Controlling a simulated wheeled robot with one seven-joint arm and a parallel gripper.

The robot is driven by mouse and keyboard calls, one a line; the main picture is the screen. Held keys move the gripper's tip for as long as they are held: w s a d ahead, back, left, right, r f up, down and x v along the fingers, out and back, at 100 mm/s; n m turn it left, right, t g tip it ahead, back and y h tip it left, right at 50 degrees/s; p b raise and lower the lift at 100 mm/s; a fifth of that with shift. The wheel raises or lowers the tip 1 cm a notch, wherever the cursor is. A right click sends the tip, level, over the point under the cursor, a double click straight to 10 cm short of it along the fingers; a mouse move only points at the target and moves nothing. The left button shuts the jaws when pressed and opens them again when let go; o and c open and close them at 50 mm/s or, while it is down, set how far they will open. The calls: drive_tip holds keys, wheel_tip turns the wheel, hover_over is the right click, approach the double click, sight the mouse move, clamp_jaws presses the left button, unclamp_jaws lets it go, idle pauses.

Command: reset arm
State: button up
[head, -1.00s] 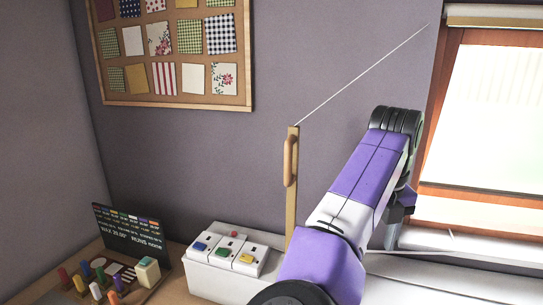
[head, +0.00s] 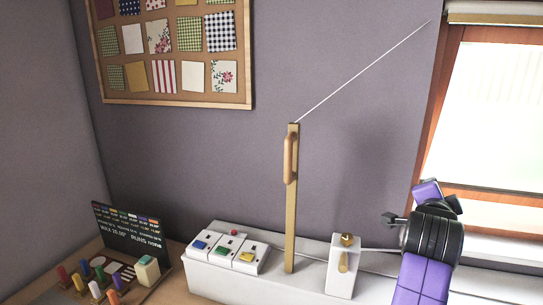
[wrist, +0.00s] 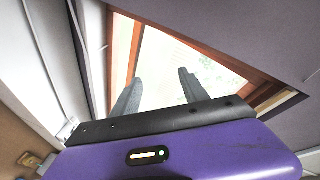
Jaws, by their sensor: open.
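My gripper (wrist: 158,92) shows in the wrist view with its two dark fingers apart and nothing between them. Behind the fingers is the bright window. In the head view my purple and black arm is at the lower right, in front of the window's lower part. The gripper's fingertips cannot be made out clearly there.
A tall wooden post with a handle (head: 291,200) stands on a white ledge (head: 385,285). Right of it is a white block with a brass knob (head: 342,268). Button boxes (head: 228,250) and colored spools (head: 100,275) are at left. The window (head: 495,120) is at right.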

drive_tip(key=s+a+f+n+t+y+b, duration=0.1)
drive_tip(key=s+a+f+n+t+y, duration=0.3)
drive_tip(key=s+a+f+n, duration=0.45)
drive_tip(key=s+a+f+n+t+y+b, duration=0.1)
drive_tip(key=s+a+f+n+t+y, duration=0.35)
drive_tip(key=s+n, duration=0.8)
drive_tip(key=s+a+f+m+g, duration=0.1)
drive_tip(key=s+f, duration=0.3)
drive_tip(key=s, duration=0.6)
drive_tip(key=s+a+f+g+b, duration=0.1)
drive_tip(key=s+a+f+g, duration=0.1)
drive_tip(key=s, duration=0.9)
drive_tip(key=s+a+f+m+g+y, duration=0.1)
drive_tip(key=s+f+g, duration=0.3)
drive_tip(key=s, duration=0.6)
wheel_tip(320, 180, down, 3)
drive_tip(key=shift+s+a+r+m, duration=0.1)
drive_tip(key=shift+s+a+m, duration=0.2)
drive_tip(key=shift+s+a, duration=0.15)
